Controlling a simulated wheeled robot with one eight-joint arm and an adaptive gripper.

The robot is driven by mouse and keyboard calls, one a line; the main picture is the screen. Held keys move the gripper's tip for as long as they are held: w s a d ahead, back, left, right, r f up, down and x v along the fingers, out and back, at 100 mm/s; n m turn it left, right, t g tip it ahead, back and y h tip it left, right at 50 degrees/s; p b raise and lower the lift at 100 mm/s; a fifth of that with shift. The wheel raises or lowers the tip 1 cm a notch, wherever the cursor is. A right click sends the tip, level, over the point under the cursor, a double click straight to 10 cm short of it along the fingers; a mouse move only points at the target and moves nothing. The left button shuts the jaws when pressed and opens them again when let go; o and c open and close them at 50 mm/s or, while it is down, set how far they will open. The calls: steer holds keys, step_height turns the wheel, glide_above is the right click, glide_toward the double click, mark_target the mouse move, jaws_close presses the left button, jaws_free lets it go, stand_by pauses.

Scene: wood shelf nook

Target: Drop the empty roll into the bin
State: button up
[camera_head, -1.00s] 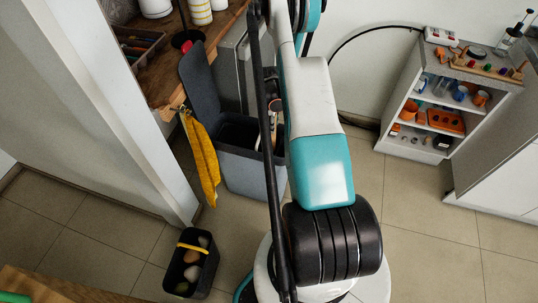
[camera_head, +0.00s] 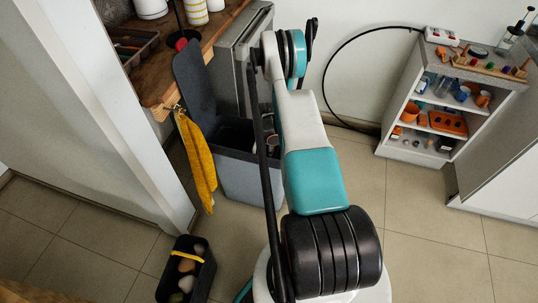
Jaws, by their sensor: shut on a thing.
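The grey bin (camera_head: 240,182) stands on the floor left of my arm, with its lid (camera_head: 198,90) tipped up. Its dark opening faces up. My arm crosses the middle of the view and covers the bin's right edge.
A yellow cloth (camera_head: 195,160) hangs by the bin's left side below the wooden counter (camera_head: 160,85). A small black basket (camera_head: 172,268) with several roundish items stands on the floor. An open shelf unit (camera_head: 398,150) is at right. Tiled floor between is clear.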

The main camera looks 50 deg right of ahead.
steer(key=shift+f, duration=1.7)
steer(key=o, duration=0.9)
steer(key=shift+o, duration=0.2)
steer(key=shift+r, duration=0.1)
step_height(320, 180, up, 13)
steer(key=p, duration=0.3)
steer(key=shift+p, duration=0.35)
